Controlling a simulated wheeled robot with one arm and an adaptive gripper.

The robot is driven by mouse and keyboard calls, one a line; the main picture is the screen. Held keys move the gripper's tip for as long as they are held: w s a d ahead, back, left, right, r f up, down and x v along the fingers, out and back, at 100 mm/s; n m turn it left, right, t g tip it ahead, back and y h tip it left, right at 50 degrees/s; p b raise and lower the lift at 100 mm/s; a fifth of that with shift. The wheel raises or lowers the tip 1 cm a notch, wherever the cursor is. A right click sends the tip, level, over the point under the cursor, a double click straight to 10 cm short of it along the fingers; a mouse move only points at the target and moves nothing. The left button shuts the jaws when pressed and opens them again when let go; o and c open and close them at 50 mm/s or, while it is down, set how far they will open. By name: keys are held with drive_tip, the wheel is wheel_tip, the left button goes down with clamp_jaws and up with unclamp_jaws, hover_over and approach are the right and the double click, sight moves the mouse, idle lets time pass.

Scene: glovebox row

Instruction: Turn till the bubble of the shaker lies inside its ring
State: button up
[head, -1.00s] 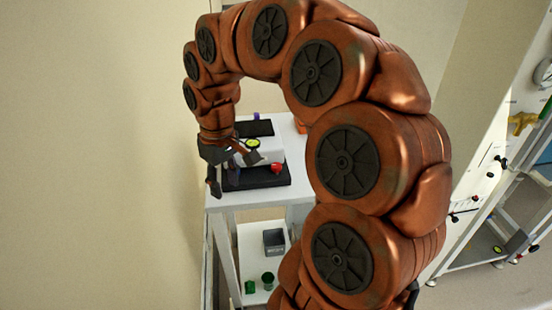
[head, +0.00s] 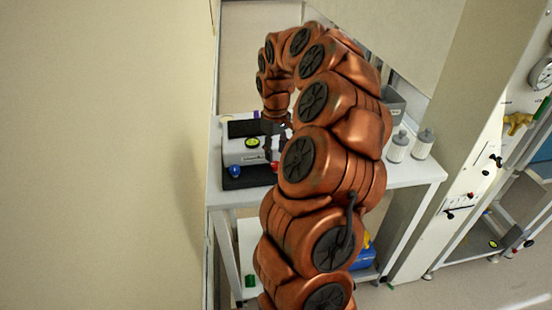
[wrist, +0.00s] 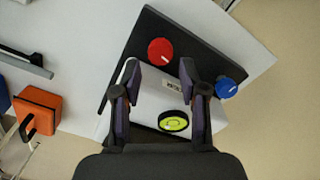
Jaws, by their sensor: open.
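The shaker (head: 235,150) is a white box on a black base (head: 245,182), on the table at the left. Its round yellow-green bubble level (head: 252,143) shows on top; in the wrist view the level (wrist: 173,121) has a black rim. The bubble's place against its ring is too small to tell. A blue knob (head: 235,171) and a red knob (head: 275,167) sit at the front; the wrist view shows red (wrist: 160,51) and blue (wrist: 225,87). My gripper (wrist: 162,80) is open and empty over the shaker, fingertips between the level and the knobs, apart from both knobs.
The white table (head: 425,172) also holds two grey-white bottles (head: 398,147) at the right. An orange box (wrist: 38,108) lies beside the shaker in the wrist view. A blue box (head: 362,254) and a green item (head: 250,281) are on the lower shelf. A wall stands close at left.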

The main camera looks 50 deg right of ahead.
sight(276, 164)
drive_tip(key=shift+f+p, duration=0.5)
drive_tip(key=shift+f, duration=1.6)
clamp_jaws()
drive_tip(key=shift+f+b, duration=0.15)
drive_tip(key=shift+b, duration=0.35)
drive_tip(key=shift+f+m+b, duration=0.15)
drive_tip(key=shift+m+b, duration=0.35)
drive_tip(key=shift+b, duration=0.45)
drive_tip(key=shift+f+m+b, duration=0.1)
drive_tip(key=shift+m+b, duration=0.5)
drive_tip(key=shift+b, duration=0.6)
drive_tip(key=m+b, duration=0.2)
drive_tip(key=b, duration=0.2)
drive_tip(key=shift+r+m+b, duration=0.3)
drive_tip(key=shift+m+b, duration=0.6)
drive_tip(key=shift+m, duration=0.1)
